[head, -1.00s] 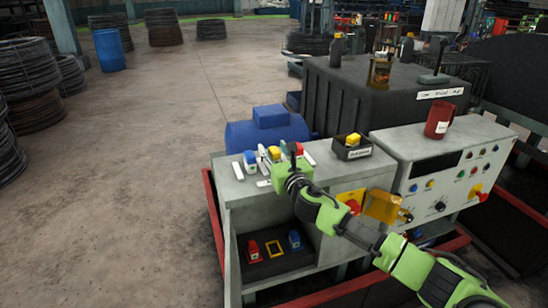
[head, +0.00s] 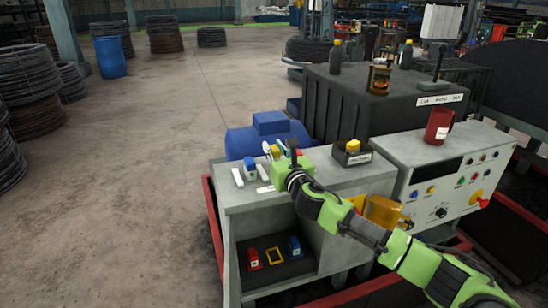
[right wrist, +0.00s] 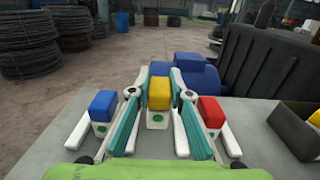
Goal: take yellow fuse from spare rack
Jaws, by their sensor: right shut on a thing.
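A yellow fuse (right wrist: 159,93) with a pale base and a green dot stands between the fingers of my right gripper (right wrist: 158,105) in the right wrist view. The gripper is shut on it. In the head view the yellow fuse (head: 275,150) shows small beside the right gripper (head: 281,158), over the grey cabinet top. I cannot tell whether its base touches the top. A blue fuse (right wrist: 103,104) is to its left and a red fuse (right wrist: 210,111) to its right, both apart from the fingers. My left gripper is out of view.
A labelled black box (head: 352,158) with a yellow fuse in it stands right of the gripper. A control panel (head: 455,172) with a red mug (head: 438,127) is further right.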

